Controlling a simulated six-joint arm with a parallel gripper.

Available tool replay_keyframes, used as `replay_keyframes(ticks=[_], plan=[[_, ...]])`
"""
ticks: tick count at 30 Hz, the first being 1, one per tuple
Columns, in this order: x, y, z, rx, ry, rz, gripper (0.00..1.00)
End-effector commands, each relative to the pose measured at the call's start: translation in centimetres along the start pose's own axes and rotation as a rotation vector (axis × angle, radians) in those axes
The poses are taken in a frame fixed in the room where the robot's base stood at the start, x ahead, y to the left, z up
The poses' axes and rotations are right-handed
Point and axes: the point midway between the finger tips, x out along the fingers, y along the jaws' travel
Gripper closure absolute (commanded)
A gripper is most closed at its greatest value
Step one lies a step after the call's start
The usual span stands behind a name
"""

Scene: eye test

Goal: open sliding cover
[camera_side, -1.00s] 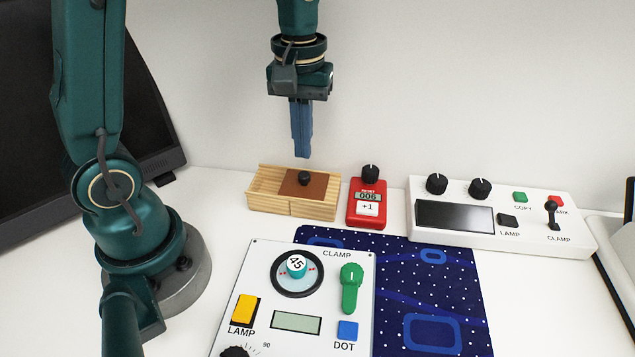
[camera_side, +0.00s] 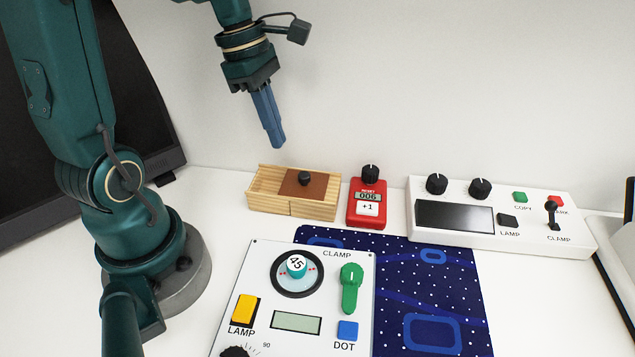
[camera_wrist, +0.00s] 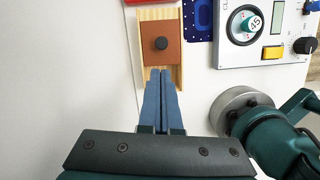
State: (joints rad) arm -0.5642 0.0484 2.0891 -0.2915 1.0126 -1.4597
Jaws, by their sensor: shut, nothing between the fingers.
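A light wooden box (camera_side: 300,207) stands at the back of the table. A brown cover (camera_side: 318,187) with a black knob (camera_side: 305,177) lies in its top, with pale wood showing to its left. The wrist view also shows the cover (camera_wrist: 175,55), the knob (camera_wrist: 161,43) and the box (camera_wrist: 144,14). My gripper (camera_side: 278,146) has its blue fingers together, empty, tilted, and above the box in the side view. In the wrist view the fingertips (camera_wrist: 161,71) overlap the near end of the box, short of the knob. They appear apart from the box.
A red counter device (camera_side: 367,204) stands just right of the box. A white console (camera_side: 500,218) is farther right. A white panel with a dial, switches and a green handle (camera_side: 351,287) lies in front, partly over a blue dotted mat (camera_side: 440,290). A dark screen (camera_side: 150,130) stands at left.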

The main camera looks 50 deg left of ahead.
Motion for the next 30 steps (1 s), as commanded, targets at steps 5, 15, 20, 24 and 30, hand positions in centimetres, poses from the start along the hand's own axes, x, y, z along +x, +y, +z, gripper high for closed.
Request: replay_keyframes(ticks=[5, 15, 20, 24, 30], plan=[[3.1, -0.2, 0.0, 0.003, 0.001, -0.008, 1.0], [6.2, -0.1, 0.0, 0.002, 0.001, -0.002, 1.0], [6.3, 0.0, 0.0, 0.003, 0.002, 0.0, 1.0], [6.3, 0.0, 0.0, 0.003, 0.002, 0.0, 1.0], [6.5, 0.1, 0.8, 0.007, 0.002, -0.002, 1.0]])
